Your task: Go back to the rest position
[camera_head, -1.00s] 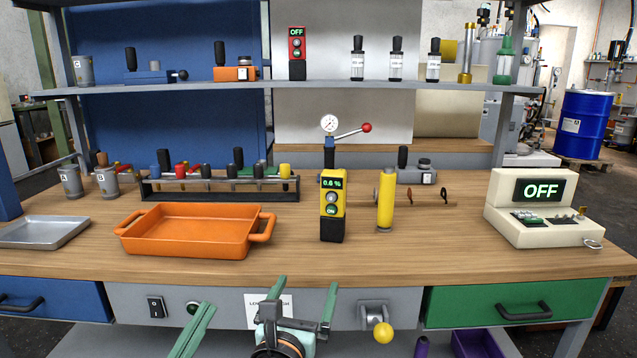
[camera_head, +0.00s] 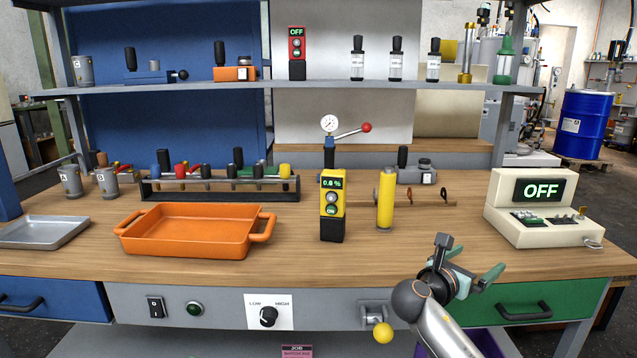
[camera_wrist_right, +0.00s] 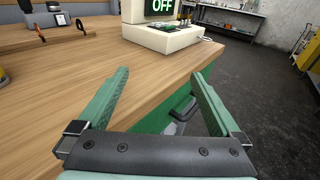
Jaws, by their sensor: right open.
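My right gripper (camera_head: 476,272) is in front of the bench's right part, near the front edge above the green drawer (camera_head: 525,303). Its green fingers are spread and nothing is between them. The right wrist view shows both fingers (camera_wrist_right: 160,95) apart, with the table's right edge and the floor beyond. My left gripper does not show in the head view.
On the wooden table (camera_head: 300,265) stand an orange tray (camera_head: 195,252), a yellow meter (camera_head: 332,205), a yellow cylinder (camera_head: 385,205) and a cream box reading OFF (camera_head: 530,228).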

